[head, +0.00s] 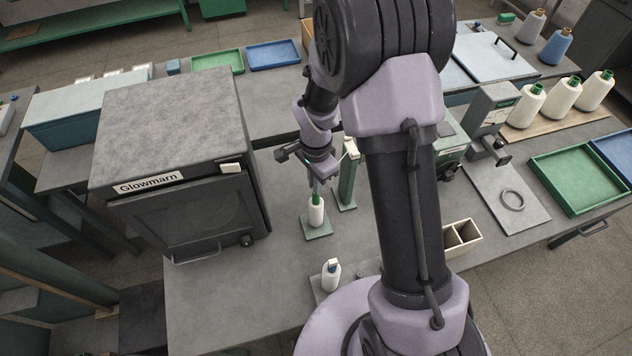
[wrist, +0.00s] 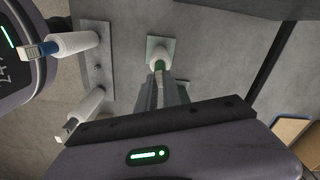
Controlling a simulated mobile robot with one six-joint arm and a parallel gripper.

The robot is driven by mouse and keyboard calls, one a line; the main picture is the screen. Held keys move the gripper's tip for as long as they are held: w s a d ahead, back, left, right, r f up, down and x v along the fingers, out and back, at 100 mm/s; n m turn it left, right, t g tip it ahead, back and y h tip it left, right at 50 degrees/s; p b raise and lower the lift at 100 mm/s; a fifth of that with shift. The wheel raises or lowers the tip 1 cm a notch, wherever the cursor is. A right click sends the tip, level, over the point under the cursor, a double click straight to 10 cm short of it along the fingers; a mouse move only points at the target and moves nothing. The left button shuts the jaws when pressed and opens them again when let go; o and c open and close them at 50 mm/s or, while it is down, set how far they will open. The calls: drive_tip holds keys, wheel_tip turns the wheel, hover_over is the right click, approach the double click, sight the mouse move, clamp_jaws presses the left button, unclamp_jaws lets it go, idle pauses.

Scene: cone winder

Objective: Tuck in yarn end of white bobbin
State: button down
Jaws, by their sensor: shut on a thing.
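A white bobbin (head: 316,213) with a green tube top stands upright on a small green base plate on the grey table. It also shows in the wrist view (wrist: 158,55), beyond my fingertips. My gripper (head: 316,188) points down from above it. In the wrist view my gripper (wrist: 162,84) has its fingers close together at the green top, shut on the bobbin there. The fingers partly cover the top. I cannot make out a loose yarn end.
A green post (head: 348,182) stands right behind the bobbin. A large grey Glowmarn box (head: 175,115) is at left. A divided tray (head: 460,238) lies at right.

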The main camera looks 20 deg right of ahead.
drive_tip(key=c, duration=0.9)
unclamp_jaws()
drive_tip(key=shift+c, duration=0.2)
drive_tip(key=shift+r, duration=0.1)
drive_tip(key=shift+r+p, duration=2.1)
drive_tip(key=shift+r, duration=1.3)
